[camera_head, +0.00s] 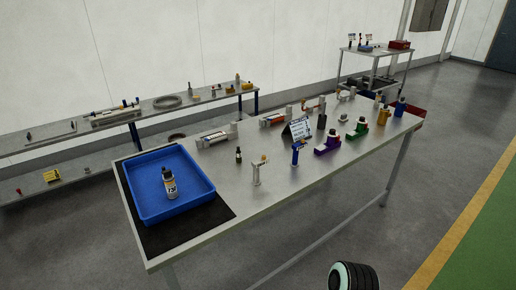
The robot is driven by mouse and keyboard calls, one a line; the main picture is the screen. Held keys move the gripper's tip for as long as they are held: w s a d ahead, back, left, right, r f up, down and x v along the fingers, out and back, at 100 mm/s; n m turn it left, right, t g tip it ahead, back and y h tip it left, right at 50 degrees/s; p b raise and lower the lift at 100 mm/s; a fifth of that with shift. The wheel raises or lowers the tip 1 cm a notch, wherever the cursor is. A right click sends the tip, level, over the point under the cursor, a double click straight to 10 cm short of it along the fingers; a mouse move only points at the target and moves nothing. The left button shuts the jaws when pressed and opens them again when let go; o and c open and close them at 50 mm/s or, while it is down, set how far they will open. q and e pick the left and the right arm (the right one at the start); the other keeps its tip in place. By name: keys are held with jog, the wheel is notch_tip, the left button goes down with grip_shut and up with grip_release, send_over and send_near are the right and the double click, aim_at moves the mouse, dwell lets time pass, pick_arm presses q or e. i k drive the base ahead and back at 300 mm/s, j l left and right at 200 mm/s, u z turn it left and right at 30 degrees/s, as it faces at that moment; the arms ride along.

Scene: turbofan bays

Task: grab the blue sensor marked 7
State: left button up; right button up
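A small upright blue part (295,153) with an orange-topped head stands near the front edge of the metal table, right of a similar pale part (257,172). It may be the blue sensor, but no number 7 can be read on it. Another blue item (400,107) with a dark top stands at the table's far right end. Small blue-based items (366,47) also stand on the back cart; they are too small to identify.
A blue tray (143,217) holding a labelled bottle (169,183) lies on a black mat (215,213) at the table's left end. A sign (299,129), purple holder (327,145) and green holder (357,131) stand on the table (230,205). A long shelf (70,131) runs behind.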

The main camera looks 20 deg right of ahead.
aim_at(302, 144)
jog(key=i+l+u, duration=0.1)
jog(key=l+u, duration=0.25)
jog(key=l, duration=0.15)
jog(key=l+u, duration=0.65)
jog(key=l, duration=0.9)
jog(key=k, duration=0.05)
